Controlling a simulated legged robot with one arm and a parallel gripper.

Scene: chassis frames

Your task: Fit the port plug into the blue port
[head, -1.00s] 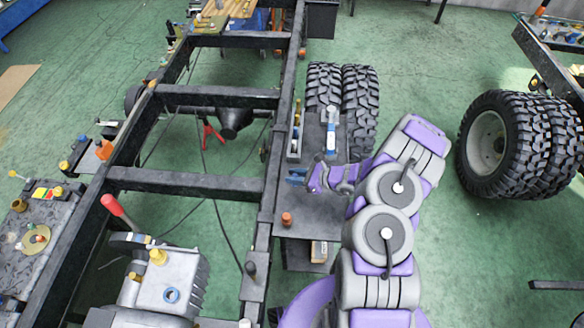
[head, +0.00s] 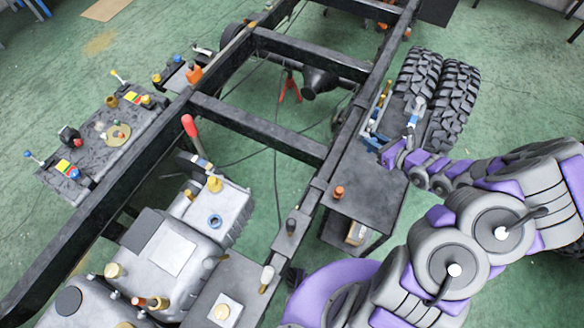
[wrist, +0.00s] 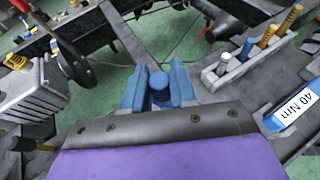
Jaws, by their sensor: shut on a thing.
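My gripper (head: 388,154) is over the side shelf to the right of the chassis rail. In the wrist view its blue fingers (wrist: 158,92) are shut on the port plug (wrist: 159,79), a short blue cylinder with a rounded top. The plug's lower part is hidden behind my wrist, and the plug cannot be made out in the head view. The blue port (head: 215,221) is a blue ring on the grey gearbox (head: 232,205), to the left of my gripper and apart from it. I cannot tell the port for sure in the wrist view.
A black chassis rail (head: 325,170) stands between my gripper and the gearbox. A red-handled lever (head: 189,127) and a yellow cap (head: 214,184) rise near the port. An orange knob (head: 338,192) stands on the shelf (head: 370,182). Double tyres (head: 452,105) are behind my arm.

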